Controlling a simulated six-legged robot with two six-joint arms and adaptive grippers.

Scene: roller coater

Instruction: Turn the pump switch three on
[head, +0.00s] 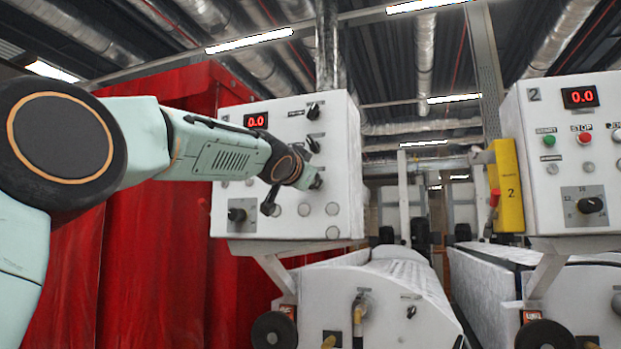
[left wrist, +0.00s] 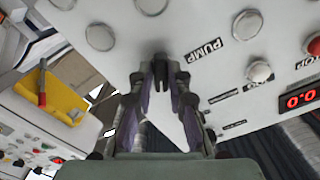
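In the head view my left arm reaches to the white control box (head: 335,190) with a red 0.0 display (head: 256,121). Its wrist covers part of the panel, so the gripper hardly shows there. In the left wrist view the two fingers of my left gripper (left wrist: 163,75) stand either side of a small dark switch (left wrist: 160,70) beside a PUMP label (left wrist: 204,51). I cannot tell whether the fingers touch it. Black switches show on the box at the upper right (head: 313,111), below that (head: 313,144) and lower left (head: 237,214). My right gripper is not in view.
A second white control box (head: 570,210) with a green button, a red stop button and a display stands at the right. A yellow box (head: 508,185) is fixed to its left side. Red curtains (head: 150,270) hang at the left, behind my arm. White machine housings (head: 385,300) stand below.

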